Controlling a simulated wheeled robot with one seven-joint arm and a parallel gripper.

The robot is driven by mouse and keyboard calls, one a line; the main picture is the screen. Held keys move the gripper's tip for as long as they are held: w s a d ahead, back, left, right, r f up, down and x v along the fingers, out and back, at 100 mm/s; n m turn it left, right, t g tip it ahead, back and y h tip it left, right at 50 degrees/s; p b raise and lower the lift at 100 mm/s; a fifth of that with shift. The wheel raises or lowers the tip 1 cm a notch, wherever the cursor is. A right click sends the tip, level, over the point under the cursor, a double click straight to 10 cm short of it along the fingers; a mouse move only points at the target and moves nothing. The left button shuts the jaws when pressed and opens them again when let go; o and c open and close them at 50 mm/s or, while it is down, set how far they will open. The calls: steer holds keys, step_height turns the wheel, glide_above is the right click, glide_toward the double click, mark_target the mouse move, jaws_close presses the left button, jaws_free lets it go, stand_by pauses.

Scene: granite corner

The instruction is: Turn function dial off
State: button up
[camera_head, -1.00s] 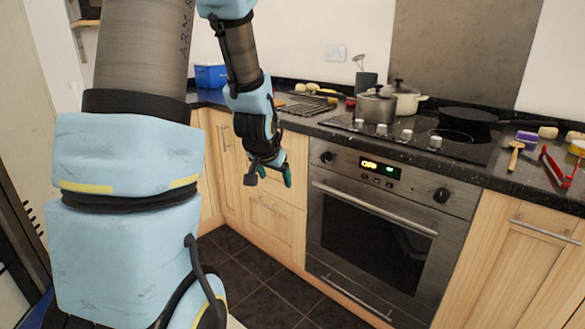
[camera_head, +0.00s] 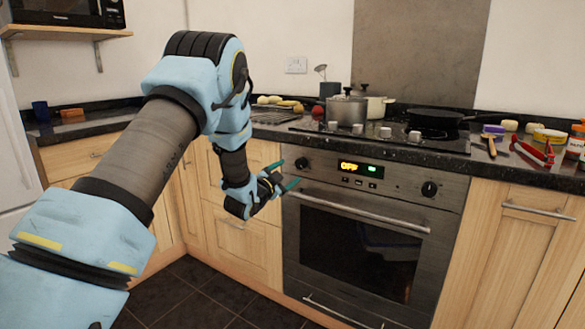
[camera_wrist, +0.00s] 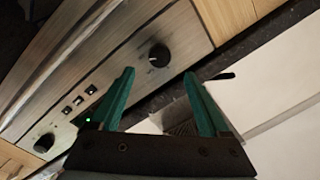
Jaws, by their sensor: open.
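The oven's steel front panel carries a left dial (camera_head: 302,163) and a right dial (camera_head: 429,189), both black. No label tells me which is the function dial. A lit display (camera_head: 361,168) with orange characters and a green light sits between them. My gripper (camera_head: 284,175) is open and empty, just left of the left dial, its teal fingers pointing at the panel. In the wrist view my gripper (camera_wrist: 160,73) has the left dial (camera_wrist: 159,56) just beyond and between its fingertips, apart from them. The right dial (camera_wrist: 44,142) shows at the lower left there.
The oven handle (camera_head: 357,207) runs below the panel. The black worktop above holds a steel pot (camera_head: 346,108), a dark pan (camera_head: 436,119), hob knobs (camera_head: 358,129) and red-handled tongs (camera_head: 533,153). Wooden drawers (camera_head: 240,222) stand left of the oven.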

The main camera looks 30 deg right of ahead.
mark_target(299, 165)
steer(key=x, duration=0.7)
steer(key=shift+p, duration=0.3)
steer(key=shift+c, duration=0.2)
jaws_close()
